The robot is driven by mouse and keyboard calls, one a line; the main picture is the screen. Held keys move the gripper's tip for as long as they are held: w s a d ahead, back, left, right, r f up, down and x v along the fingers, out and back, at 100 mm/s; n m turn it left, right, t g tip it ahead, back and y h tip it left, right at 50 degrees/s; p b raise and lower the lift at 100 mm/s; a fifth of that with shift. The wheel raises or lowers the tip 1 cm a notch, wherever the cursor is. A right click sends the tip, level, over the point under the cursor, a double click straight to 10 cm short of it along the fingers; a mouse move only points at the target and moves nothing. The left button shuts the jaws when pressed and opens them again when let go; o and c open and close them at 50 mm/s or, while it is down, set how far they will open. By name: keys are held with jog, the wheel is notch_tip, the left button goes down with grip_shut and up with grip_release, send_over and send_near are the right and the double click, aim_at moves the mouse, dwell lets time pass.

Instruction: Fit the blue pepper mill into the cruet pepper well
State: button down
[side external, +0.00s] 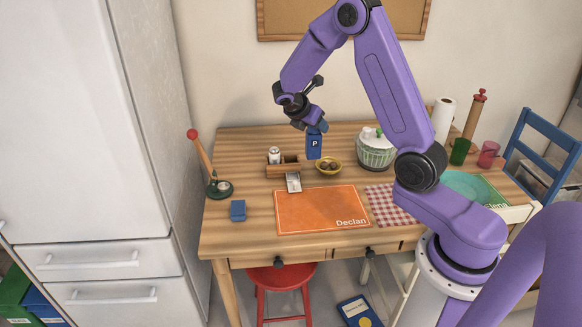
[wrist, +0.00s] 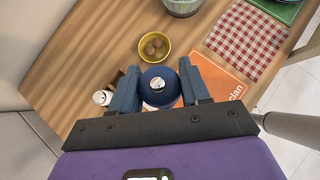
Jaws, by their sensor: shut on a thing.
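The blue pepper mill (side external: 314,146), marked with a white P, is upright in my gripper (side external: 313,127). In the wrist view, the mill's round blue top with a silver knob (wrist: 158,84) sits between both fingers of my gripper (wrist: 159,70). The wooden cruet (side external: 283,171) stands on the table to the left of the mill. A white shaker with a grey top (side external: 274,156) is in its left part. The cruet (wrist: 117,80) is partly hidden by a finger in the wrist view. The mill's base looks above the table, apart from the cruet; its height is unclear.
A yellow bowl (side external: 329,166) with brown contents is close right of the mill. An orange mat (side external: 320,211) lies in front. A salad spinner (side external: 375,152) stands right, and a blue block (side external: 238,211) front left.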

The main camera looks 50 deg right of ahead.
jog(key=shift+w+d, duration=0.35)
jog(key=shift+w, duration=0.15)
jog(key=w+d+f, duration=0.5)
jog(key=w+f, duration=0.7)
jog(key=shift+w+d+f, duration=0.2)
jog(key=shift+w+f, duration=0.05)
jog(key=shift+f, duration=0.1)
jog(key=shift+f, duration=0.1)
jog(key=c, duration=0.5)
grip_release()
jog(key=shift+f, duration=0.1)
